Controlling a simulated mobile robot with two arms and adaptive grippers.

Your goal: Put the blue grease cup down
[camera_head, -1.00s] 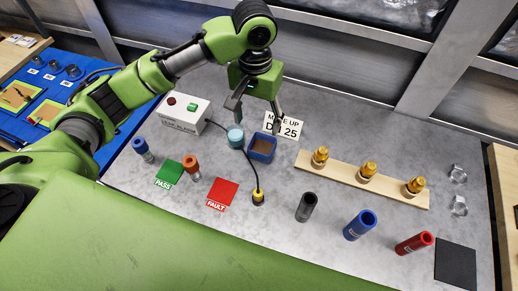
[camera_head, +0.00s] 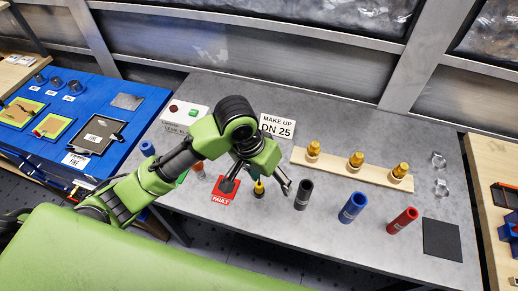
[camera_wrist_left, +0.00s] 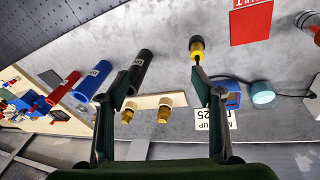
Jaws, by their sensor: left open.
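The blue cup (camera_wrist_left: 232,97), an open square box, stands on the grey bench beside a teal round piece (camera_wrist_left: 263,94) in the left wrist view. In the head view it is hidden behind my left arm. My left gripper (camera_head: 257,188) is open and empty over the bench, near the red FAULT mat (camera_head: 224,190). A yellow and black plug (camera_head: 258,188) shows between its fingers in the head view. In the left wrist view the gripper (camera_wrist_left: 163,88) has the plug (camera_wrist_left: 196,47) beyond one fingertip. My right gripper is out of view.
Black (camera_head: 303,194), blue (camera_head: 352,207) and red (camera_head: 402,220) tubes stand right of the gripper. A wooden strip (camera_head: 330,165) with brass fittings lies behind them. A dark mat (camera_head: 441,239) lies bare at right.

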